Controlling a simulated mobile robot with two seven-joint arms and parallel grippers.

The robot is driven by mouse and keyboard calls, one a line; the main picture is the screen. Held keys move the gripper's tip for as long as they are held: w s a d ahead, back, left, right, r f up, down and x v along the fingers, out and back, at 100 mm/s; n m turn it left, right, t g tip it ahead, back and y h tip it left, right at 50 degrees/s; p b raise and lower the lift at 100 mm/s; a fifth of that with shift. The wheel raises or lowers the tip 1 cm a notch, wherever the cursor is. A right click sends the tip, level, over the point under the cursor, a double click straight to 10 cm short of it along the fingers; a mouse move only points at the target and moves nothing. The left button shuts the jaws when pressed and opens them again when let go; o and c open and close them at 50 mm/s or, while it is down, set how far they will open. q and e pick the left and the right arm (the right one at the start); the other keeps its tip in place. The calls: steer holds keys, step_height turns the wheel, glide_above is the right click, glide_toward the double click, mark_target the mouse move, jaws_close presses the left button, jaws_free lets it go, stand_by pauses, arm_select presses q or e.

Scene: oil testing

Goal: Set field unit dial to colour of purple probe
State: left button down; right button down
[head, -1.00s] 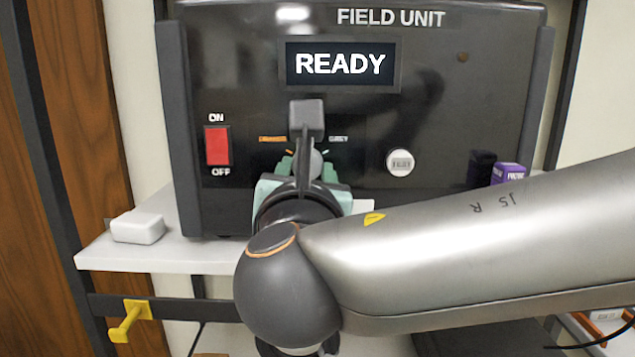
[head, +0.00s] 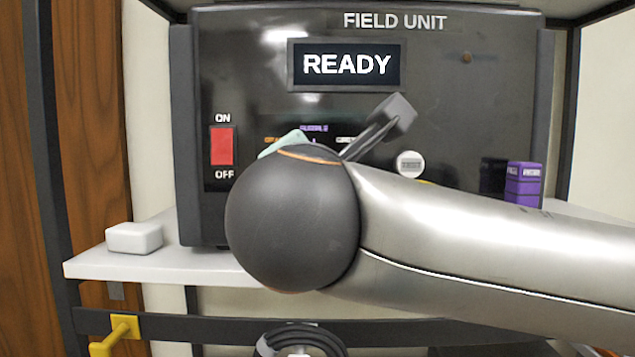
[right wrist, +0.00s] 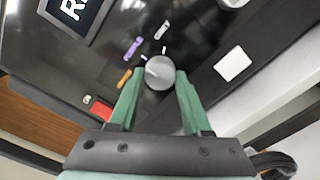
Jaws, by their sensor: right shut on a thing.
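The black field unit (head: 480,110) stands on a white shelf, and its screen (head: 347,65) reads READY. Its round grey dial (right wrist: 158,72) shows in the right wrist view, with an orange label (right wrist: 124,78), a purple label (right wrist: 132,49) and a pale grey label (right wrist: 162,30) around it. My right gripper (right wrist: 157,80) has its green fingers shut on the dial. A light mark on the dial faces the label side; its exact aim is too small to tell. In the head view my right arm hides the dial. A purple labelled block (head: 525,185) stands at the right; I cannot tell whether it is the probe.
A red ON/OFF switch (head: 222,146) is left of the dial and a round white button (head: 410,164) is right of it. A small white block (head: 134,237) lies on the shelf (head: 160,266). A yellow hook (head: 125,327) sticks out below.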

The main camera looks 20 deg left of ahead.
steer(key=shift+m, duration=0.5)
steer(key=shift+c, duration=1.8)
jaws_free()
